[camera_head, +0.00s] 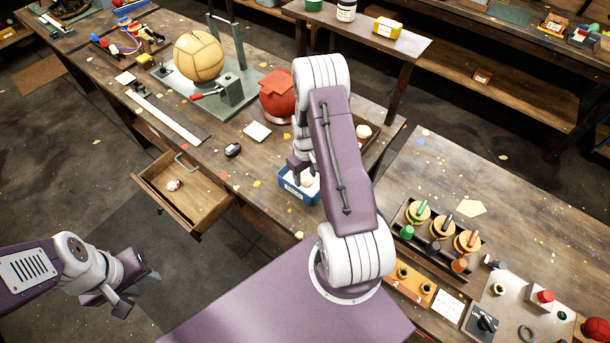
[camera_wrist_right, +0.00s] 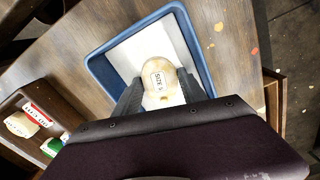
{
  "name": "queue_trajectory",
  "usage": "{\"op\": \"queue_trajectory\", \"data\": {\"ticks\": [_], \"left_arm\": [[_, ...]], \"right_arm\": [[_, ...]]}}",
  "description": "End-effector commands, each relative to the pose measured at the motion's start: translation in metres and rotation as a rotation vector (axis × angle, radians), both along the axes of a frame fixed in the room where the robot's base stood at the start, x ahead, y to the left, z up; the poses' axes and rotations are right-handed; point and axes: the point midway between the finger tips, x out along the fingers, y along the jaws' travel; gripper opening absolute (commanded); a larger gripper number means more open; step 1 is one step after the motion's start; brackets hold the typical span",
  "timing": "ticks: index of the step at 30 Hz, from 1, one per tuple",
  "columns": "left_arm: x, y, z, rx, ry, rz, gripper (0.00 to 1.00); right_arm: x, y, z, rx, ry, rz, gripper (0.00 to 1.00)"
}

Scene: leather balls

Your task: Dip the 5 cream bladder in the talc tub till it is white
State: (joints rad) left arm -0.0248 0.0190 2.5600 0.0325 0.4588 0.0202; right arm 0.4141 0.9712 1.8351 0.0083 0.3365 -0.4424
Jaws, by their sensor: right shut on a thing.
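The cream bladder (camera_wrist_right: 159,77), with a "SIZE 5" label, is between the fingers of my right gripper (camera_wrist_right: 156,98), which is shut on it. The blue talc tub (camera_wrist_right: 98,67), with a white inside, is right below and around it in the right wrist view. In the head view the tub (camera_head: 287,198) stands on the bench near its front edge, partly hidden by my right arm. I cannot tell whether the bladder touches the talc. My left gripper (camera_head: 134,291) is empty and open, low at the left, away from the bench.
A wooden tray (camera_wrist_right: 14,104) with labelled pieces stands beside the tub. An open drawer (camera_head: 206,203) juts from the bench front. A rack of spools (camera_head: 437,236) stands right.

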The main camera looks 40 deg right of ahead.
Motion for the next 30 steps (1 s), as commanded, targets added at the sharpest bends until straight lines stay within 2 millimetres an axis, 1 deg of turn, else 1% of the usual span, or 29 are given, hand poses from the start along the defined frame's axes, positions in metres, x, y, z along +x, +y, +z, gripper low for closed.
{"op": "queue_trajectory", "data": {"ticks": [14, 17, 30], "left_arm": [[0.000, 0.000, 0.001, 0.000, 0.000, 0.000, 0.36], [0.000, 0.000, 0.006, 0.000, 0.000, 0.000, 0.36], [0.000, 0.000, 0.038, 0.000, 0.000, 0.000, 0.36]], "right_arm": [[0.000, 0.000, 0.001, 0.000, 0.000, 0.000, 0.07], [0.000, 0.000, 0.008, 0.000, -0.001, 0.000, 0.07], [0.000, 0.000, 0.046, 0.000, 0.000, 0.000, 0.07]]}}
